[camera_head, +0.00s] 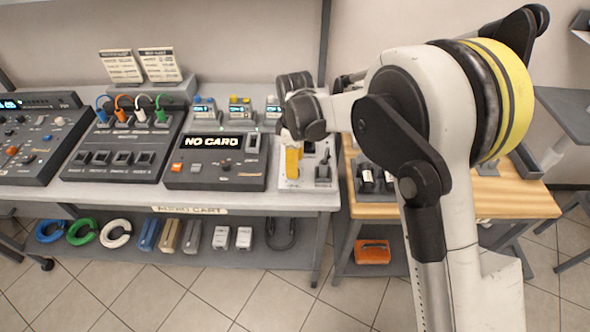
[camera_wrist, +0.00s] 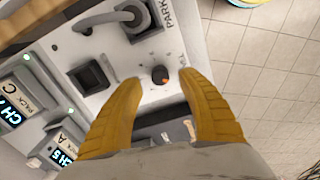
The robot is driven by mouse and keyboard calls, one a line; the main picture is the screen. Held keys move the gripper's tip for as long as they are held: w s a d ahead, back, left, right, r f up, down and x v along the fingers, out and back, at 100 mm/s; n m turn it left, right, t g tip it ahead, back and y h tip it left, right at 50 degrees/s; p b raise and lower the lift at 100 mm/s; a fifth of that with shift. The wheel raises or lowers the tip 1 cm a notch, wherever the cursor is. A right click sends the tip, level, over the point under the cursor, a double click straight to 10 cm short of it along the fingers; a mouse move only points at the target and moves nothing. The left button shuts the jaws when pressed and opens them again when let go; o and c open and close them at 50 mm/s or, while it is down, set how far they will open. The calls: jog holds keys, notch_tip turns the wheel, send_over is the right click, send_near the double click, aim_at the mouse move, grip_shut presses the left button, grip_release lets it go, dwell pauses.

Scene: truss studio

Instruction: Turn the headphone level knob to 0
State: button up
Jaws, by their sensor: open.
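I cannot tell the height of the fingertips above the panel. The knob's pointer and scale are too small to read. In the head view my gripper (camera_head: 293,163) points down over the white panel (camera_head: 290,184) at the cart's right end, and the knob is hidden there.
In the wrist view a black square socket (camera_wrist: 89,77) and a grey cable (camera_wrist: 100,19) lie left of the knob. In the head view a NO CARD unit (camera_head: 215,175) stands left and a wooden table (camera_head: 480,199) right.

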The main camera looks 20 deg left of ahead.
notch_tip(320, 180, up, 9)
dwell(0.5)
